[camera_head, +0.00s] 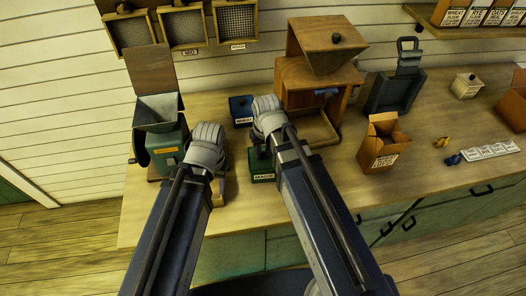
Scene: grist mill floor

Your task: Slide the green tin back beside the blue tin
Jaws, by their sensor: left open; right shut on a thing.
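The green tin (263,178) stands on the counter, left of the wooden mill's drawer, with a pale label on its front. My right gripper (260,152) is at the top of the green tin and shut on it; the wrist hides much of the grip. The blue tin (240,112) stands farther back on the counter, also labelled, left of my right wrist and apart from the green tin. My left gripper (218,198) is open and low over the counter, left of the green tin; its fingers are partly hidden by its wrist.
A green hand mill (167,146) with a hopper stands left of my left wrist. A wooden mill (302,78) with an open tray stands right of the blue tin. A paper bag (383,146) and a scoop-like dark box (394,92) stand farther right.

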